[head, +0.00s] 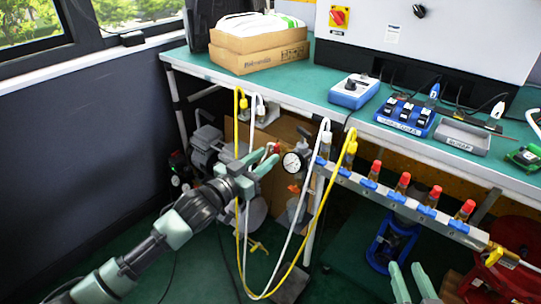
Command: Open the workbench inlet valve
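A small red-topped fitting (276,147) shows below the bench edge, beside a round pressure gauge (292,162); I cannot tell for certain that it is the inlet valve. My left gripper (271,157) reaches in from the left with its fingertips at this fitting. Its fingers are apart, and I cannot tell whether they touch the fitting. The gripper partly hides what is behind it. An orange-red handle (294,189) shows below the gauge. My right gripper (411,270) is low at the bottom edge, open and empty, far from the fitting.
Yellow (322,205) and white (303,238) hoses hang in loops around my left gripper. A manifold (400,196) with several red-topped blue valves runs along the bench front. The green workbench (318,82) carries boxes, a blue control box and a switch block.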

